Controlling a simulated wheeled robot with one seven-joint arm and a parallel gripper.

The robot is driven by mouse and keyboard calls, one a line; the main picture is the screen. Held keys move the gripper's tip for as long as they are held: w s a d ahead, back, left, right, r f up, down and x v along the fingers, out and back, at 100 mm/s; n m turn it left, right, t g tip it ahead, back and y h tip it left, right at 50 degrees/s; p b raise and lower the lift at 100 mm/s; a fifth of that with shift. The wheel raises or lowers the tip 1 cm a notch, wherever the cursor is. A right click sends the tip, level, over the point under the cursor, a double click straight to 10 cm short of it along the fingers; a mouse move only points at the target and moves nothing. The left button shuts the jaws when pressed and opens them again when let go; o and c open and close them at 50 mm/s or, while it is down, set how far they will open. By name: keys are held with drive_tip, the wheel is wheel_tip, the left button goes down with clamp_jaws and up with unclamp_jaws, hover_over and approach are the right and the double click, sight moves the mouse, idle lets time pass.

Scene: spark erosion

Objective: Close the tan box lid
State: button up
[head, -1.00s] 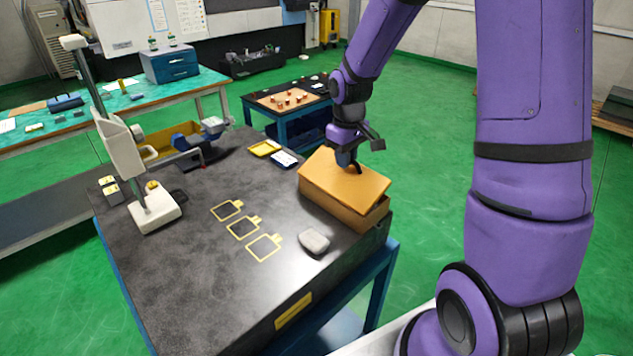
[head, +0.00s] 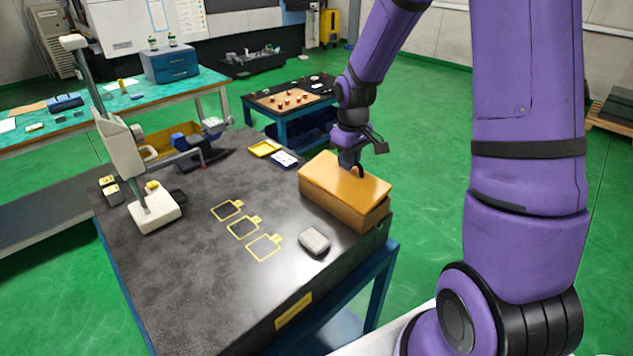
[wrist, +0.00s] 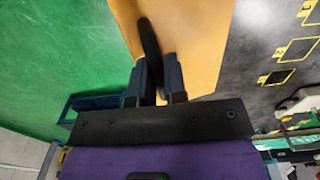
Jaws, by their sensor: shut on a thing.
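The tan box (head: 335,212) stands at the right edge of the dark table. Its lid (head: 335,178) lies nearly flat over the box, with only a thin line showing between lid and body. A dark curved handle (wrist: 149,42) stands up from the lid. My gripper (head: 350,164) is above the far side of the lid, shut on the handle. In the wrist view the two fingers (wrist: 158,88) are on either side of the handle's near end, and the tan lid fills the area beyond them. The inside of the box is hidden.
Yellow outlines (head: 243,228) mark the bare table. A white stand (head: 155,211) is at the left. Yellow and white trays (head: 265,148) lie behind the box. The table edge is close on the right.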

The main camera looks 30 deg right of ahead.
drive_tip(key=shift+d+f, duration=0.1)
drive_tip(key=shift+w+d+f, duration=0.2)
drive_tip(key=shift+d+f, duration=0.3)
drive_tip(key=shift+f, duration=0.25)
drive_tip(key=o, duration=0.6)
drive_tip(key=shift+r, duration=3.55)
